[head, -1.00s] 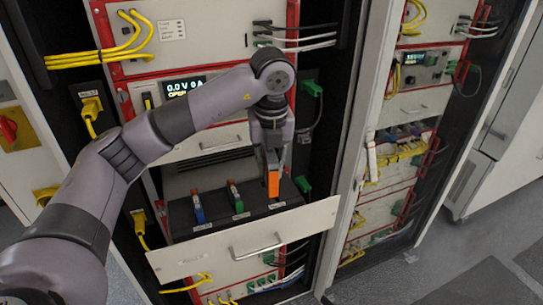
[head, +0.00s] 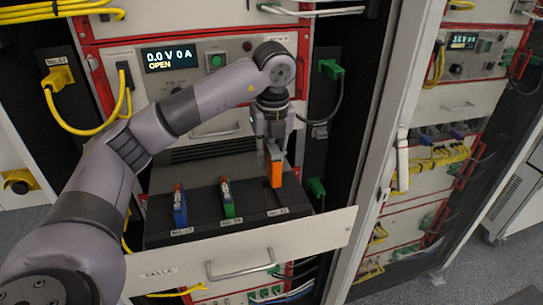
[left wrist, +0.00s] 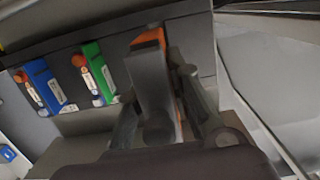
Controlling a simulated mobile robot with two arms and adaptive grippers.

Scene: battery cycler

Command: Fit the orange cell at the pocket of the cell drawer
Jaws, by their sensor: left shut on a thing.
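The orange cell (head: 276,174) is upright in my left gripper (head: 273,155), which is shut on its upper part. It is over the right end of the open cell drawer (head: 160,229), above the right label. In the left wrist view the gripper (left wrist: 165,95) hides most of the orange cell (left wrist: 148,38). Whether the cell's lower end is inside a pocket or just above it, I cannot tell. A blue cell (head: 180,207) and a green cell (head: 227,198) stand in the drawer to its left. My right gripper is not in view.
The drawer front (head: 300,232) with its handle (head: 241,273) juts out below. A display (head: 169,57) above reads 0.0 V 0 A OPEN. Yellow cables (head: 90,125) hang at the left, and a cabinet post (head: 385,130) stands at the right.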

